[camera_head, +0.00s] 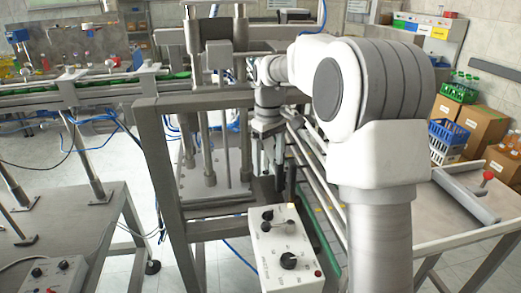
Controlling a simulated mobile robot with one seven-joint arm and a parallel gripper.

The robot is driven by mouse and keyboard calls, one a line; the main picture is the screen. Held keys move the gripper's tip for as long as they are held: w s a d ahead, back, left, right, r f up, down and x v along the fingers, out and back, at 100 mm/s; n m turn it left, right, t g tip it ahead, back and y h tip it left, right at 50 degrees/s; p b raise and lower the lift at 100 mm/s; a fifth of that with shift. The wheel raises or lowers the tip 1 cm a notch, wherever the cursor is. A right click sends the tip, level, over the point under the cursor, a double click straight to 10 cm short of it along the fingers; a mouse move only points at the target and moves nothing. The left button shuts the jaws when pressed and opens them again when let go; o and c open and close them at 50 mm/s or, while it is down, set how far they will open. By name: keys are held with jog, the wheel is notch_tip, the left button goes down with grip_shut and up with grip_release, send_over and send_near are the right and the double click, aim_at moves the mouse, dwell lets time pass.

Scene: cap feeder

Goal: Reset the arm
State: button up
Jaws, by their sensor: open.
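My white and grey arm rises in the foreground, right of centre, and bends away toward the machine frame. My gripper (267,166) hangs down at the far end of the arm, open, beside the grey metal frame of the cap feeder (157,160). Its dark fingers are small in view, and I see nothing held between them. A white control box (284,252) with black knobs and a red button stands below and in front of my gripper, apart from it.
Metal rails run beside the frame, close to my gripper. A metal table (470,205) is at the right. Cardboard boxes (478,122) and crates (447,141) stand behind it.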

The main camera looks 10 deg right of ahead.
jog(key=s+r+m+t, duration=0.3)
jog(key=s+r, duration=0.5)
jog(key=s, duration=0.5)
jog(key=s+f+m+t, duration=0.2)
jog(key=s+f+m, duration=0.1)
jog(key=s, duration=1.3)
jog(key=shift+s+t, duration=0.15)
jog(key=shift+t, duration=0.15)
